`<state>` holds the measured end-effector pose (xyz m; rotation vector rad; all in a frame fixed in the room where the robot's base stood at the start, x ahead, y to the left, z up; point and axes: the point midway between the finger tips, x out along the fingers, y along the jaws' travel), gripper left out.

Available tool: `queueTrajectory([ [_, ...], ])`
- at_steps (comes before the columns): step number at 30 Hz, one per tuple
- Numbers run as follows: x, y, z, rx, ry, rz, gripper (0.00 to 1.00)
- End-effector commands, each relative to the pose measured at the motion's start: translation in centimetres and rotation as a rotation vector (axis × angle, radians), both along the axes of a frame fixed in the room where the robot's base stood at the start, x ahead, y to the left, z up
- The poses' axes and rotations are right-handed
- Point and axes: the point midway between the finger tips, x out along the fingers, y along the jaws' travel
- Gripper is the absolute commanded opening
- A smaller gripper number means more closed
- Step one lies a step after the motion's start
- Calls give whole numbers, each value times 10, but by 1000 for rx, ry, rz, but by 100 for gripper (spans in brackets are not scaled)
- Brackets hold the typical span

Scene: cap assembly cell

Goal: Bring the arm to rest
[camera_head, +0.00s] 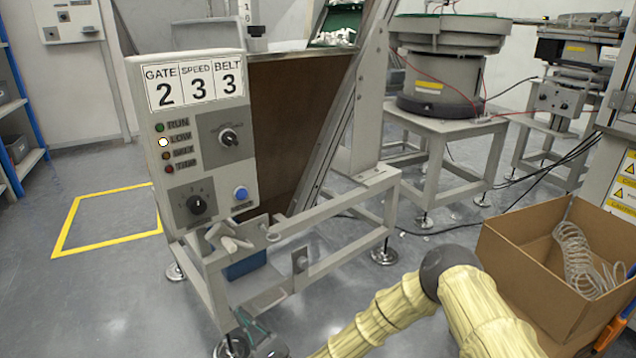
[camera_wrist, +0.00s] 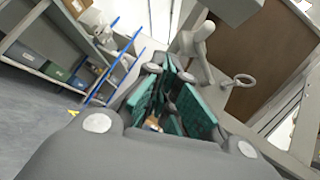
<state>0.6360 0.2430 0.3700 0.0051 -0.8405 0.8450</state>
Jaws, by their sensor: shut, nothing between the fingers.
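My gripper (camera_head: 258,335) shows in part at the bottom edge of the head view, low in front of the control cabinet's frame. My arm, in a pale yellow cover, reaches to it from the lower right. In the wrist view the gripper (camera_wrist: 165,80) has teal-padded fingers, which are shut and empty. The fingers stand close to a grey handle (camera_wrist: 196,42) on the cabinet's frame; whether they touch it is unclear. That handle (camera_head: 228,238) also shows below the panel in the head view.
The control panel (camera_head: 198,135) reads gate 2, speed 3, belt 3, with the LOW lamp lit. An open cardboard box (camera_head: 530,285) with a coiled hose stands at the right. A bowl feeder (camera_head: 445,85) stands behind. Floor inside the yellow outline (camera_head: 95,222) is clear.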

Motion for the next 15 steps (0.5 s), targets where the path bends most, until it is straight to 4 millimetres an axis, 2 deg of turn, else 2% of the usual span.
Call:
queueTrajectory([
  [4, -6, -7, -24, -195, -13, -103, 0],
  [8, -16, -22, -62, -465, -49, -211, 0],
  [11, -27, -42, -93, -683, -89, -267, 0],
  [15, -47, -79, -134, -991, -163, -305, 0],
])
